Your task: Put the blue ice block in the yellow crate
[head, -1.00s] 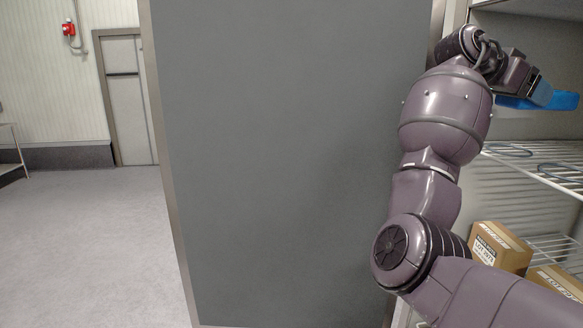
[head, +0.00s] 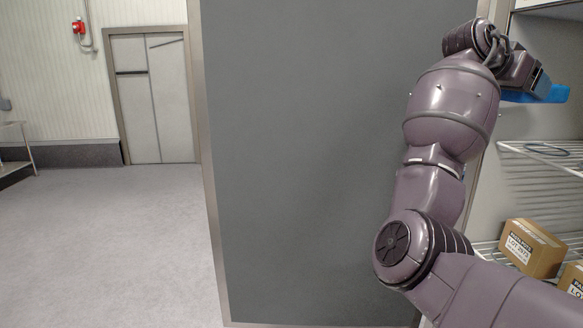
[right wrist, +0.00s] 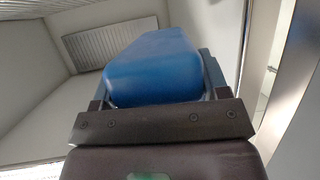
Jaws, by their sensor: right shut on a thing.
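The blue ice block (head: 537,95) is held in my right gripper (head: 541,82) at the upper right of the head view, in front of the shelving. The right wrist view shows the blue ice block (right wrist: 158,68) large between the fingers of my right gripper (right wrist: 160,95), which is shut on it. The block is clear of the wire shelf below it. The yellow crate does not show in either view. My left gripper is not in view.
A large grey panel (head: 310,160) fills the middle. Wire shelves (head: 545,158) with cardboard boxes (head: 533,247) stand at the right, close to my right arm. Open floor (head: 100,240) lies at the left, with a door (head: 150,95) at the back.

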